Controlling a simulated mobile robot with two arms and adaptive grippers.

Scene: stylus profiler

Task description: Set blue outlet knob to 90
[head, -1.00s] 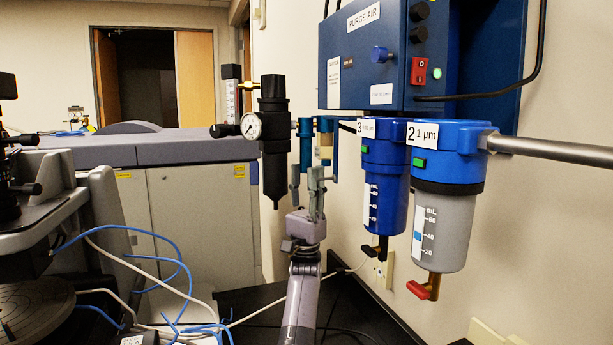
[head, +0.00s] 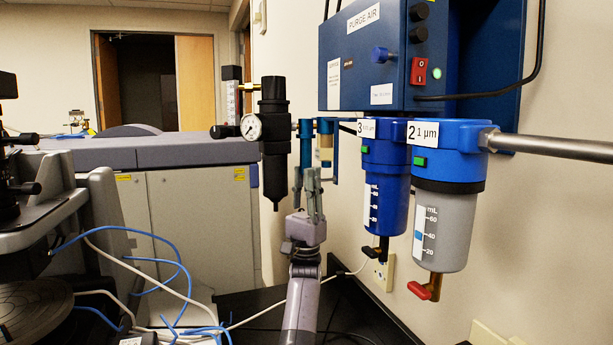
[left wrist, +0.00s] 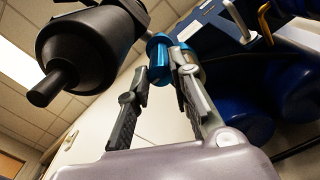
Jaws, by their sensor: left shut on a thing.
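My left gripper (head: 306,176) points upward below the slim blue fittings on the wall pipe, right of the black regulator. In the left wrist view its fingers (left wrist: 166,72) are closed in on a blue cylindrical part (left wrist: 157,57), apparently the blue outlet knob. In the head view that blue part (head: 305,133) hangs upright, its lower end between the fingertips. Its angle mark cannot be read. Another small blue knob (head: 379,54) is on the front of the blue purge air box (head: 346,83), apart from the gripper. My right gripper is not in view.
The black regulator with a gauge (head: 274,135) stands close left of the gripper. The blue filter bowl (head: 387,200) and grey filter bowl (head: 446,225) hang to its right. A second blue fitting (head: 326,126) is beside the held part. Blue tubes (head: 165,262) lie lower left.

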